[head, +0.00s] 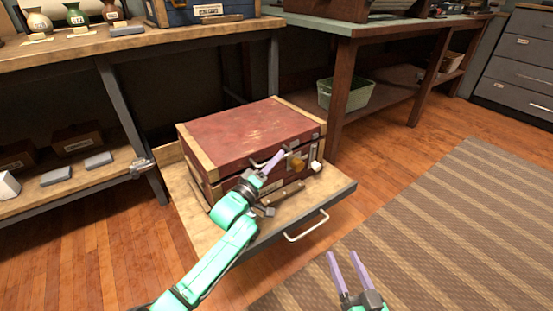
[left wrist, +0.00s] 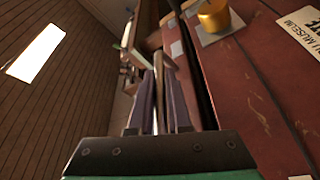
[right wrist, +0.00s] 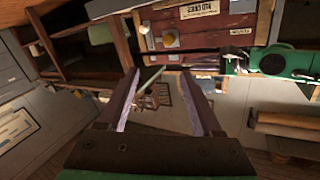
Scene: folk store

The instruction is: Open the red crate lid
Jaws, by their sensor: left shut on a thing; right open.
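The red crate (head: 235,135) with wooden edge trim stands on a pulled-out wooden board. Its lid lies flat on top; a narrow dark gap runs under it. My left gripper (head: 277,160) is at the crate's front, beside a thin metal handle (head: 262,162). In the left wrist view, the left fingers (left wrist: 160,95) close around a thin pale bar (left wrist: 158,80), which looks like that handle. A yellow knob (head: 297,164) is on the crate's front. My right gripper (head: 348,270) is open and empty over the striped rug, apart from the crate.
The board (head: 335,186) has a metal pull (head: 307,227) at its front. A wooden-handled tool (head: 283,193) lies on it before the crate. Workbenches (head: 205,38) stand behind, with a green bin (head: 355,95) on a lower shelf. The rug (head: 430,225) is clear.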

